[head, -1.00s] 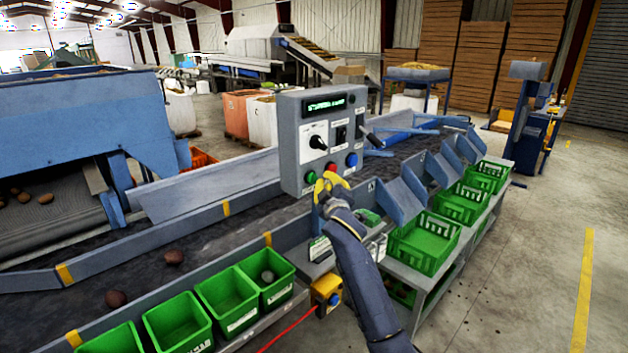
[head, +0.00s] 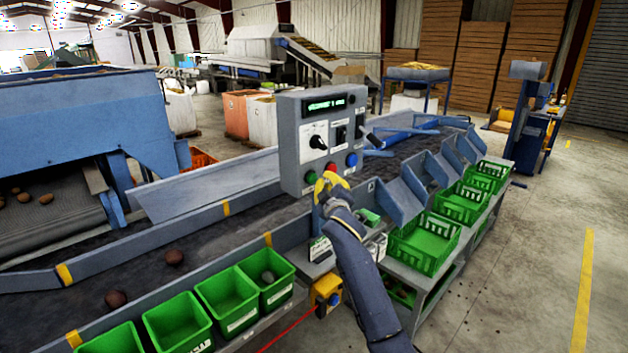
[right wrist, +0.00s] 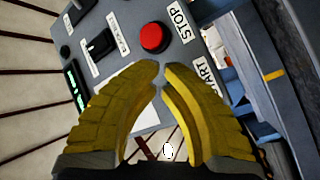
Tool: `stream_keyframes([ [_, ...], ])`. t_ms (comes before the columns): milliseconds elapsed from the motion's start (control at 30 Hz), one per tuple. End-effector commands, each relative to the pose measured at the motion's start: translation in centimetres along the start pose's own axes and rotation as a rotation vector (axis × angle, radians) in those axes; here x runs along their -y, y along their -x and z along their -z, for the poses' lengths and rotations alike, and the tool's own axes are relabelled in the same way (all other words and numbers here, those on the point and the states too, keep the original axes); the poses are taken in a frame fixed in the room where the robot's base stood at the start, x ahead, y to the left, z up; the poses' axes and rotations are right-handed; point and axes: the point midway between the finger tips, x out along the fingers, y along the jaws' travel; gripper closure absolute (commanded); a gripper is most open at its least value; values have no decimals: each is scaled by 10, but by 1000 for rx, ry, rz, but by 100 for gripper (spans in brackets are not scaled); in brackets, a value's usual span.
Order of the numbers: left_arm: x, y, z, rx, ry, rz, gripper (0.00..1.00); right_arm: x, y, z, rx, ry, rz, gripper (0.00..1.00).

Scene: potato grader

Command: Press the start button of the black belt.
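The grey control box (head: 322,140) stands over the black belt (head: 215,243). Its front carries a green button (head: 311,177), a red button (head: 331,168) and a blue button (head: 352,160). My right gripper (head: 328,181) has yellow fingers and is just in front of the box, close to the green and red buttons. In the right wrist view the fingertips (right wrist: 162,66) come together with nothing seen between them. The red button (right wrist: 154,37), labelled STOP, lies just beyond them. A partly covered START label (right wrist: 205,78) is beside the right finger; the fingers hide its button. My left gripper is out of view.
The box also has a lit display (head: 325,104) and a black rotary switch (head: 317,142). Green bins (head: 227,298) line the belt's near side, and green crates (head: 424,243) stand right of my arm. A yellow box with a blue button (head: 326,291) sits below.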

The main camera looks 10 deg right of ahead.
Motion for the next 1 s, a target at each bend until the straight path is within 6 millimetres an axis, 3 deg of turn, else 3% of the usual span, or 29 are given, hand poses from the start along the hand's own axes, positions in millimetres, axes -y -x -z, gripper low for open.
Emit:
stream_keyframes([
  [1000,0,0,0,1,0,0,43,4,-7,4,0,0,0,100],
])
